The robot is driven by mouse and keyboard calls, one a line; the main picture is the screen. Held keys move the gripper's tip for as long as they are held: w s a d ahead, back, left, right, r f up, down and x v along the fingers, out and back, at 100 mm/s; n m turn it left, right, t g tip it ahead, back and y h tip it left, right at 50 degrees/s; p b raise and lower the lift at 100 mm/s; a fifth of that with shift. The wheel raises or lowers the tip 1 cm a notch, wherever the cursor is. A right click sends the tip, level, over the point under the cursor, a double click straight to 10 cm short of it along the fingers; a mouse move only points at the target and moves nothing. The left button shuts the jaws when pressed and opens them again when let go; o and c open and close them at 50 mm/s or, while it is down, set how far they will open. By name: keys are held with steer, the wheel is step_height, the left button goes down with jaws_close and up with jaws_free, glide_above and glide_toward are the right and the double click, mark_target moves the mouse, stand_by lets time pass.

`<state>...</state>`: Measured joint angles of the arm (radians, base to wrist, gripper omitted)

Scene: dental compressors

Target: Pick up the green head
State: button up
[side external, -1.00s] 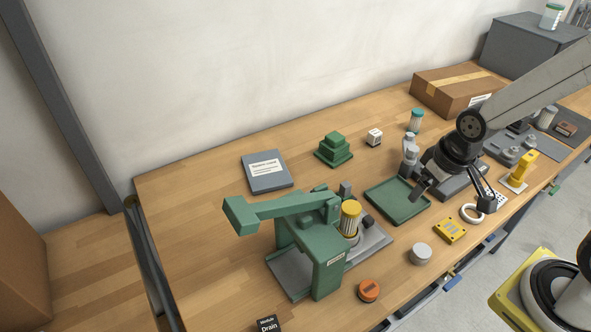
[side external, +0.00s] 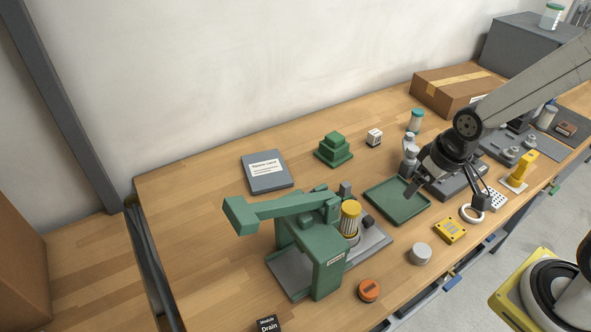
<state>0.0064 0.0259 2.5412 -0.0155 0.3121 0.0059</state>
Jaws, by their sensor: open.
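A green stepped block (side external: 333,150), which looks like the green head, stands on the wooden bench left of the grey and white bottle. My gripper (side external: 445,196) is open, with its fingers spread wide and pointing down. It is to the right of the green block and well apart from it, near the right edge of the green tray (side external: 396,216). Nothing shows between its fingers. My gripper hides part of the grey equipment behind it.
A green press-like stand (side external: 318,245) with a yellow-capped cylinder (side external: 350,218) stands at front centre. A grey manual (side external: 267,171) lies left of the green block. A small white cube (side external: 374,137) and a cardboard box (side external: 458,90) are behind. A white ring (side external: 471,214) lies near my gripper.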

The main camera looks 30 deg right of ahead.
steer(key=w+d+f+t, duration=0.1)
steer(key=w+d+t, duration=0.15)
steer(key=w, duration=0.55)
steer(key=w+d+f+t, duration=0.1)
steer(key=w+f+t, duration=0.15)
steer(key=w, duration=0.45)
steer(key=n+t+y, duration=0.2)
steer(key=t, duration=0.2)
glide_toward(337, 137)
steer(key=shift+w+a+f+t, duration=0.15)
steer(key=shift+w+f, duration=0.25)
steer(key=shift+w, duration=0.2)
steer(key=shift+w+d+f+t, duration=0.1)
steer(key=shift+w+f+t, duration=0.05)
steer(key=shift+w+f, duration=0.4)
steer(key=shift+w+a, duration=0.1)
steer(key=shift+x, duration=1.2)
steer(key=shift+w, duration=0.1)
steer(key=shift+x, duration=2.5)
steer(key=shift+a, duration=0.1)
